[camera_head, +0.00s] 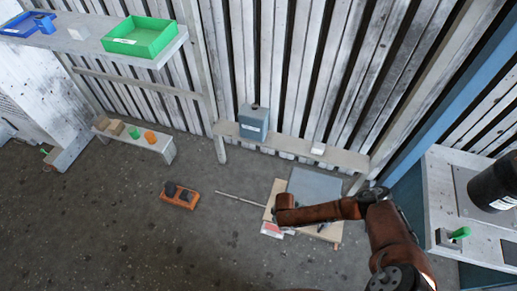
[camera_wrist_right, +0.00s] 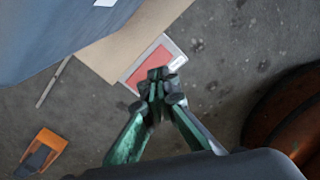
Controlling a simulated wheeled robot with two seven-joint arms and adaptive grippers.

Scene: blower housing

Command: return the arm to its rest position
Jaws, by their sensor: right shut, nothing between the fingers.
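My right arm (camera_head: 335,210) comes in from the lower right of the head view and bends left over the floor. Its gripper is hard to make out there. In the right wrist view my right gripper (camera_wrist_right: 160,88) is shut and empty, with its green fingers together. Behind the fingertips is a red and white flat item (camera_wrist_right: 155,62) on a tan board (camera_wrist_right: 125,45). I cannot tell the height between them. My left gripper is not in view.
A grey panel (camera_head: 315,186) lies by the board. A thin rod (camera_head: 240,199) and an orange holder (camera_head: 180,196) lie on the floor. A low bench (camera_head: 335,155) with a grey box (camera_head: 254,122) stands behind. A white cabinet (camera_head: 440,185) stands at the right. Floor at lower left is clear.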

